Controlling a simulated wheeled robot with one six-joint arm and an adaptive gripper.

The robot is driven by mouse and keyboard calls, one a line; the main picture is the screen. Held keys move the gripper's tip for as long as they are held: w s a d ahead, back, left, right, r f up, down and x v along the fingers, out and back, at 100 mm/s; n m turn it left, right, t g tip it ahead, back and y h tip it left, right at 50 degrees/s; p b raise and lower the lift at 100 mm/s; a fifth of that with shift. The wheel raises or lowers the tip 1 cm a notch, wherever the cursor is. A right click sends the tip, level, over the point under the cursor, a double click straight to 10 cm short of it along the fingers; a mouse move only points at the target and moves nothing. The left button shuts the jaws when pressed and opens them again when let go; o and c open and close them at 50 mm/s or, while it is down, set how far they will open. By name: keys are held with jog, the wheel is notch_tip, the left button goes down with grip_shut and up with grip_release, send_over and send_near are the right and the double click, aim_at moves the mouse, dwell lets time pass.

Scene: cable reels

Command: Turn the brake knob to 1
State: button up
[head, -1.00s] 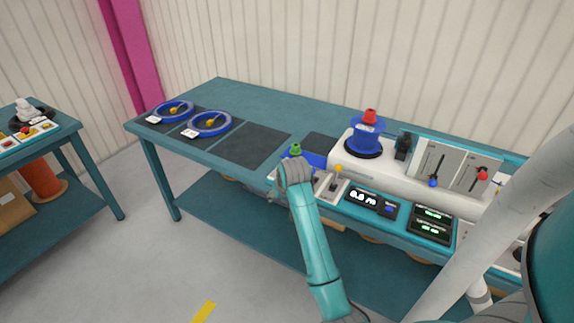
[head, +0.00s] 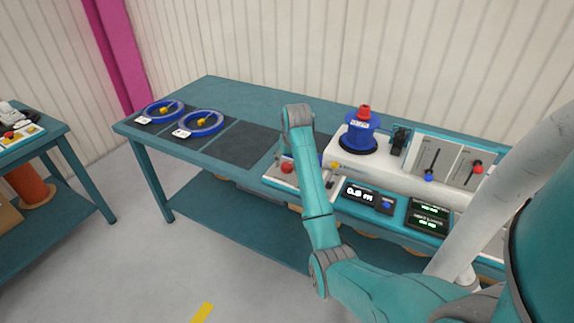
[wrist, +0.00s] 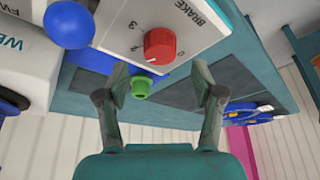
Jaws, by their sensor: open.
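The brake knob (wrist: 160,46) is a round red dial on a white plate (wrist: 205,35) lettered BRAKE in the wrist view. In the head view the red knob (head: 287,167) sits on the panel at the bench's front edge, just left of my arm. My gripper (wrist: 166,90) is open and empty, its fingers apart from the knob and below it in the wrist view. In the head view my arm hides the fingers.
A green knob (wrist: 140,87) lies close to the left finger. A blue ball-topped lever (wrist: 69,24) stands at upper left. A blue reel with a red top (head: 362,133) stands on the white machine. Two blue rings (head: 202,123) lie on dark mats at left.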

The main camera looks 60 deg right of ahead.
aim_at(287, 165)
jog(key=shift+x, duration=2.35)
jog(key=c, duration=1.1)
